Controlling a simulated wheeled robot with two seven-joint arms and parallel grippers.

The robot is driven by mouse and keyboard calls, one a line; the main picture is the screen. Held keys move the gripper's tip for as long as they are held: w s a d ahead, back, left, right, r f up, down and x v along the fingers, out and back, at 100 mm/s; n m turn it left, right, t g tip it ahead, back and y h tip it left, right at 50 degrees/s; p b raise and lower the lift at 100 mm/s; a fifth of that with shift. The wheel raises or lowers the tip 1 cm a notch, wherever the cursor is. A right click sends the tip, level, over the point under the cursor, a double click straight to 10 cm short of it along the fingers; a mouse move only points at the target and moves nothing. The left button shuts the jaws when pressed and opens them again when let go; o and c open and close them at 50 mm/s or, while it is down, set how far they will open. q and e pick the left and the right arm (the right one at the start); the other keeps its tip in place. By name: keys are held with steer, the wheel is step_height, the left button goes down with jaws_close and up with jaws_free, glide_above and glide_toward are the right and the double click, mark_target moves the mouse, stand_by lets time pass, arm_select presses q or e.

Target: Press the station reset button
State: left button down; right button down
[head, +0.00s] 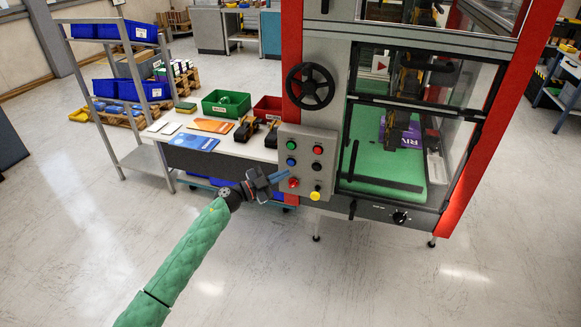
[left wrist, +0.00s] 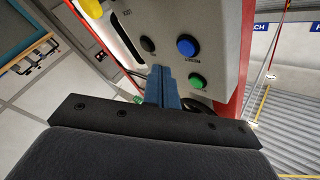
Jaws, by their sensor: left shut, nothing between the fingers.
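The grey button panel (head: 306,163) is on the front left of the red-framed machine. The blue button (head: 290,162) sits in its left column, under the green button (head: 291,145). In the left wrist view, small upside-down lettering beside the blue button (left wrist: 187,46) looks like "RESET". The green button (left wrist: 196,80) and a black button (left wrist: 148,44) are nearby. My left gripper (head: 284,175) is shut and empty, its blue fingers in front of the panel's lower left. In the left wrist view, the fingertips (left wrist: 162,70) point at the panel; contact cannot be told. My right gripper is out of view.
The panel also has a red mushroom button (head: 293,182) and a yellow button (head: 315,193). A black handwheel (head: 311,86) is above it. A table (head: 178,152) with cards and green and red bins stands to the left. The floor in front is clear.

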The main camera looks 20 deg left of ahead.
mark_target(291, 163)
arm_select(q)
steer(key=shift+w, duration=1.1)
stand_by(0.5)
steer(key=shift+w, duration=0.1)
stand_by(0.7)
steer(key=shift+w+d, duration=0.1)
steer(key=shift+w, duration=0.25)
steer(key=shift+w, duration=0.35)
stand_by(0.7)
steer(key=shift+s+r+p, duration=0.1)
steer(key=shift+p, duration=0.25)
steer(key=shift+s+p, duration=0.4)
steer(key=shift+s, duration=0.3)
